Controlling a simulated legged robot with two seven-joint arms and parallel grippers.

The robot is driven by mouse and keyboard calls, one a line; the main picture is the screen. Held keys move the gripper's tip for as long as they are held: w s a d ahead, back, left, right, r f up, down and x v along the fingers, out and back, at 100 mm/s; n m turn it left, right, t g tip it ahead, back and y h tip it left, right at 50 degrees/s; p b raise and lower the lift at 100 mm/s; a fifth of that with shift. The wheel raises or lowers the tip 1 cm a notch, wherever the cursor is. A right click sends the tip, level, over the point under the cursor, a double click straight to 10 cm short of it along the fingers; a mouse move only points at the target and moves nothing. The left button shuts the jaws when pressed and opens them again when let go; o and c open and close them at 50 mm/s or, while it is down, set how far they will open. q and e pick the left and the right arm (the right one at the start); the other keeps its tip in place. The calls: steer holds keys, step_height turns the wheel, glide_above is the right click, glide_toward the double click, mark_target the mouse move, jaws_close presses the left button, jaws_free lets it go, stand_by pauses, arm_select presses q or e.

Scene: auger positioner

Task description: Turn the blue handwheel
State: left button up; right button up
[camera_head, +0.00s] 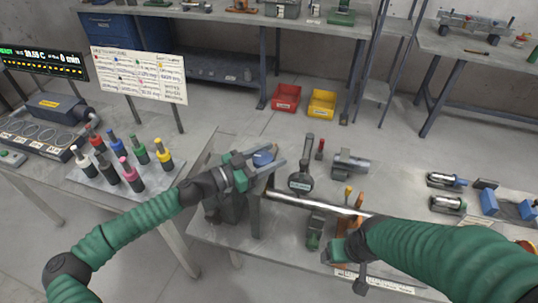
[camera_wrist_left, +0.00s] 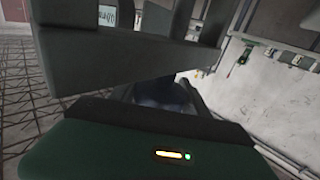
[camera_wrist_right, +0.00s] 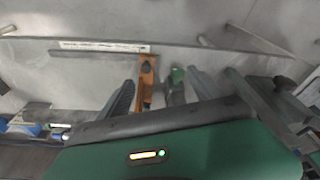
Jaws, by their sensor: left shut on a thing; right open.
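The blue handwheel (camera_head: 263,157) sits at the left end of the bench fixture, mostly covered by my left gripper. My left gripper (camera_head: 272,158) is shut on the handwheel, with a finger on either side of it. In the left wrist view a dark blue patch of the handwheel (camera_wrist_left: 160,92) shows between the fingers, in shadow. My right gripper (camera_head: 345,262) is low at the front of the bench. In the right wrist view its fingers (camera_wrist_right: 160,95) stand apart, with an orange part (camera_wrist_right: 147,82) and a green-tipped part (camera_wrist_right: 177,76) visible between or beyond them.
A shiny rod (camera_head: 318,203) runs right from the fixture, below a dial gauge (camera_head: 300,181). A grey motor-like cylinder (camera_head: 350,163) stands behind. A tray of coloured-top bottles (camera_head: 125,180) is at left. Red (camera_head: 286,98) and yellow bins (camera_head: 322,103) lie on the floor behind.

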arm_select(q)
steer(key=shift+w+d, duration=0.1)
steer(key=shift+d, duration=0.25)
steer(key=c, duration=0.3)
steer(key=shift+w+a, duration=0.1)
steer(key=shift+a, duration=0.05)
arm_select(e)
steer(key=shift+w+d+f, duration=0.1)
steer(key=shift+d, duration=0.2)
arm_select(q)
steer(key=shift+f, duration=0.1)
arm_select(e)
steer(key=shift+f, duration=0.15)
